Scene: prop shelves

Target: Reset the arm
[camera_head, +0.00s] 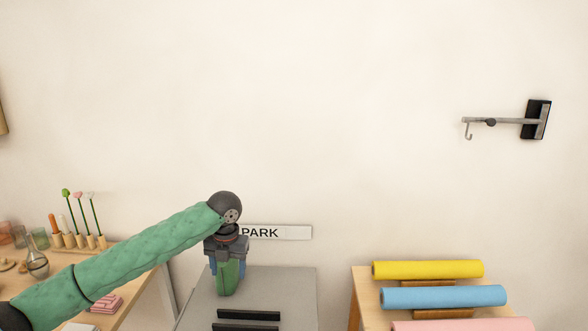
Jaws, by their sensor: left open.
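My left arm, in a green sleeve, reaches in from the lower left. My left gripper (228,277) hangs pointing down from its dark wrist, over the grey-topped stand (296,285). It is open. A green piece shows at the gripper's lower end; I cannot tell whether it is part of the gripper or a separate thing. A white sign reading PARK (280,232) is on the wall just behind the wrist, which may hide its left end. My right gripper is out of view.
Two black bars (248,315) lie on the grey top. A wooden table (365,290) at right holds yellow (427,269), blue (443,296) and pink rolls. A left table holds flower sticks (82,212) and glassware (37,262). A hook bracket (505,121) is on the wall.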

